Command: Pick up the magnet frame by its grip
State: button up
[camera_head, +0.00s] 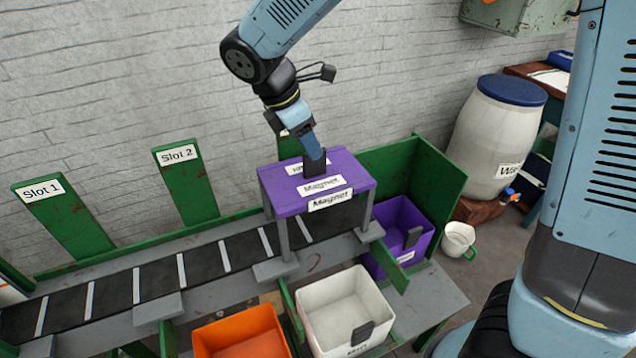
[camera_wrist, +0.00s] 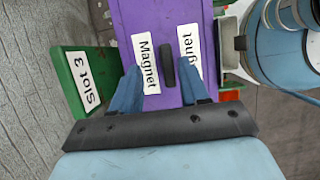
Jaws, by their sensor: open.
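The magnet frame (camera_head: 350,180) has a purple top with "Magnet" labels and grey legs, and straddles the belt in the head view. Its purple top (camera_wrist: 133,15) fills the middle of the wrist view. Its grip, a dark upright block (camera_wrist: 167,66), stands on the top between two labels. My gripper (camera_head: 312,150) points down over the top, right at the grip, which it partly hides in the head view. In the wrist view my gripper (camera_wrist: 160,72) is open, its two blue fingers apart with the grip showing between their tips. Whether the fingers touch the grip cannot be told.
The dark belt (camera_head: 205,268) runs left past green boards marked Slot 1 (camera_head: 60,215) and Slot 2 (camera_head: 190,190). Orange (camera_head: 240,335), white (camera_head: 345,310) and purple (camera_head: 400,225) bins stand in front and right. A green wall (camera_head: 440,175) rises behind the purple bin.

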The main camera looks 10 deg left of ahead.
aim_at(318, 173)
jog(key=x, duration=0.4)
jog(key=shift+s+d, duration=0.2)
jog(key=shift+s, duration=0.15)
jog(key=shift+w+d+f, duration=0.15)
jog(key=shift+f, duration=0.35)
jog(key=shift+c, duration=0.3)
grip_shut()
dwell(0.4)
